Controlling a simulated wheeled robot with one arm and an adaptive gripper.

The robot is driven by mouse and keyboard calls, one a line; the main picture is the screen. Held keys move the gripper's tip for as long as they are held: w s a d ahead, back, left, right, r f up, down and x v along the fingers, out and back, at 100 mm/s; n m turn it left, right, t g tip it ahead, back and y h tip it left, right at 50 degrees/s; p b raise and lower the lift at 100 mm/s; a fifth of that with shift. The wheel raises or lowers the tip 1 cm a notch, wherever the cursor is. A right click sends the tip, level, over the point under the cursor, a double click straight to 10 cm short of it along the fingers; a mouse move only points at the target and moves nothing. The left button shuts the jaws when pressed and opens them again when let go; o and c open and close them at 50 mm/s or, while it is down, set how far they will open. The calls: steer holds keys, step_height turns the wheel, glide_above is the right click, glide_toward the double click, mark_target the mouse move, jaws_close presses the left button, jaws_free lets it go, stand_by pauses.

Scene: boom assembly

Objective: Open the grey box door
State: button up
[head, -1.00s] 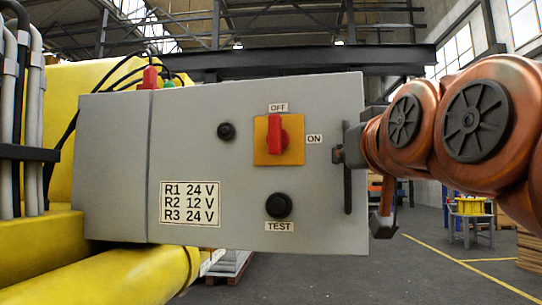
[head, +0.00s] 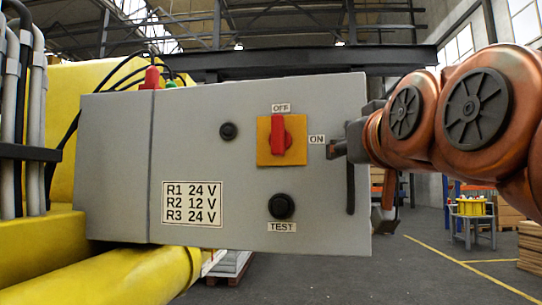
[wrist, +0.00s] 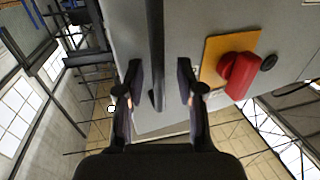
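The grey box (head: 115,170) is mounted beside yellow machinery, and its door (head: 190,120) looks closed. A dark vertical bar handle (head: 351,190) runs along the door's right edge. My gripper (head: 338,150) is at the upper part of this handle, coming in from the right. In the wrist view my gripper (wrist: 160,82) is open, with the handle (wrist: 155,45) between its two fingers. A gap shows between each finger and the handle. In the head view my gripper hides the handle's upper end.
The door face carries a red switch (head: 281,135) on an orange plate, a black TEST button (head: 281,206) and a small black knob (head: 228,131). Yellow machinery (head: 120,275) lies left and below. Open floor (head: 400,275) is at the right, with a small table (head: 470,225) farther back.

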mark_target(340, 100)
steer(key=shift+r, duration=4.55)
steer(key=shift+r, duration=0.1)
steer(key=shift+s+d, duration=0.1)
